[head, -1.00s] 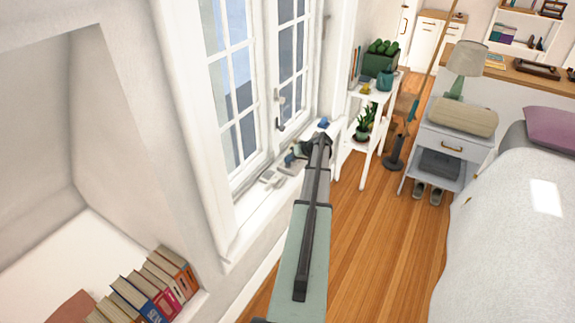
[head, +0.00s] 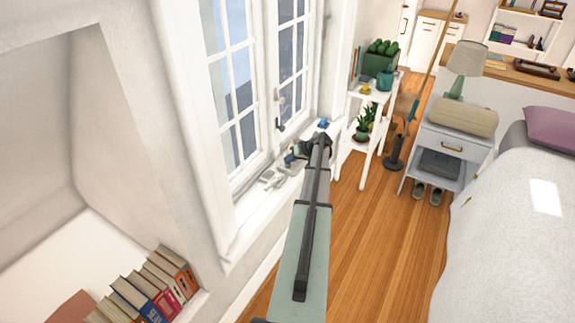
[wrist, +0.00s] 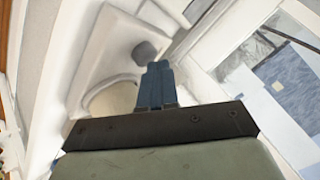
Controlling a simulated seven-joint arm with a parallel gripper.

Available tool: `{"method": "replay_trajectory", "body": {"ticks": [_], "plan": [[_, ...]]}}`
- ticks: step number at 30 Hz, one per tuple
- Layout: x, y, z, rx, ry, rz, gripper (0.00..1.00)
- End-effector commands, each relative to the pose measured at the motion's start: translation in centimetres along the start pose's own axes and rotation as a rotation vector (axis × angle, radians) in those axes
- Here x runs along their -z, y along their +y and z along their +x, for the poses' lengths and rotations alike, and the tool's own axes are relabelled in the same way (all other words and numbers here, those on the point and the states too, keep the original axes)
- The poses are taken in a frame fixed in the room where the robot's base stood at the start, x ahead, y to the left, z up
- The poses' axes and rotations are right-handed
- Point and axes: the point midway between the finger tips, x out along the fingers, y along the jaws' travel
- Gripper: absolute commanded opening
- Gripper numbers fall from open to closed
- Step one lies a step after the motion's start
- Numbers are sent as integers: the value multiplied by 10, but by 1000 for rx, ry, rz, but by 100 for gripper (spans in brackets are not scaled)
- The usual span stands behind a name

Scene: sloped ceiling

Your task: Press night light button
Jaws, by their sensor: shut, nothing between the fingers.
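In the wrist view, a white body that looks like the night light (wrist: 103,58) has a grey rounded button (wrist: 144,51) and a beige rounded part (wrist: 112,99). My gripper (wrist: 156,68) has its blue fingers shut together with nothing between them. Their tips appear just below the grey button in the picture; I cannot tell whether they touch it. In the head view, my gripper (head: 290,158) is low over the window sill, among small items, and my arm hides part of that area.
The white window (head: 240,90) stands beside the sill (head: 240,213). Small pale items (head: 271,178) and a blue item (head: 323,124) sit on the sill. A white plant shelf (head: 372,95) is beyond. Books (head: 150,290) are at lower left; the bed (head: 510,230) is right.

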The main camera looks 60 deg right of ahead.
Motion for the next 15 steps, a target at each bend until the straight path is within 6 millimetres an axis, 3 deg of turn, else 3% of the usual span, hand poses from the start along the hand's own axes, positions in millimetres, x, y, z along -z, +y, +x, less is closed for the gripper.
{"method": "replay_trajectory", "body": {"ticks": [15], "plan": [[-2, 2, 3, 0, 0, 1, 0]]}}
